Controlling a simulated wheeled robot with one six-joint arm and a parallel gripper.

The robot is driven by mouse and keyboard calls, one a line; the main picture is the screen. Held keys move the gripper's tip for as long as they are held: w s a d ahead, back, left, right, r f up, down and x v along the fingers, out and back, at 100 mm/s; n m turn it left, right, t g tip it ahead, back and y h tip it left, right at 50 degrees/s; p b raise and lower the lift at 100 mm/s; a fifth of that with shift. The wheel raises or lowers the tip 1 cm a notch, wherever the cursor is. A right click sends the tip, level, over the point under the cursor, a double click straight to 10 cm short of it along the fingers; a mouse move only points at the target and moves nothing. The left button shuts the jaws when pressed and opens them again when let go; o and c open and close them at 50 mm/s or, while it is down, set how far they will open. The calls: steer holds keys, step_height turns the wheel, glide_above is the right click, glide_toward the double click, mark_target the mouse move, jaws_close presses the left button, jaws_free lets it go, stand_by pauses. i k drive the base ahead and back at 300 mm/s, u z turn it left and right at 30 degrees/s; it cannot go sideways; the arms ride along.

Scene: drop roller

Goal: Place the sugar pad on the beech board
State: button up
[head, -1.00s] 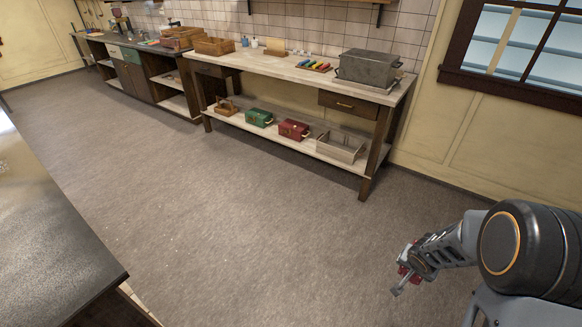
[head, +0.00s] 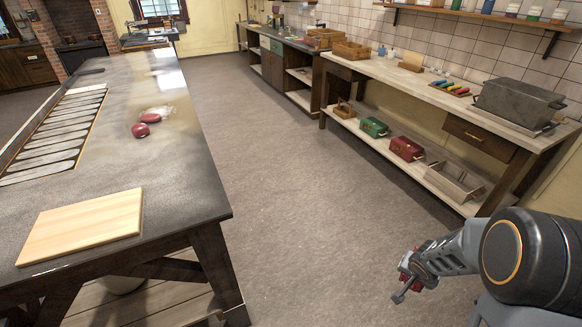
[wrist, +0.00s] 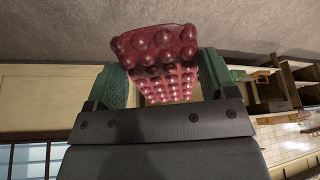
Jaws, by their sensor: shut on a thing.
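The beech board (head: 85,226), a pale flat rectangle, lies on the near end of the dark table at the left in the head view. Its top is bare. In the wrist view my gripper (wrist: 165,78) is shut on a dark red pad covered with round bumps (wrist: 162,48), which I take for the sugar pad. The pad sits between the two green fingers and sticks out past them. In the head view my gripper (head: 402,288) is low at the right over the floor, well apart from the board. Only a little red shows at it there.
The dark table (head: 190,180) also bears two red rounded things (head: 146,124) beside a whitish patch and a long slatted inset (head: 60,130). A workbench (head: 440,95) with boxes on its shelf runs along the right wall. Open floor (head: 290,190) lies between.

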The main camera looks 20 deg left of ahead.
mark_target(74, 223)
steer(key=u, duration=2.15)
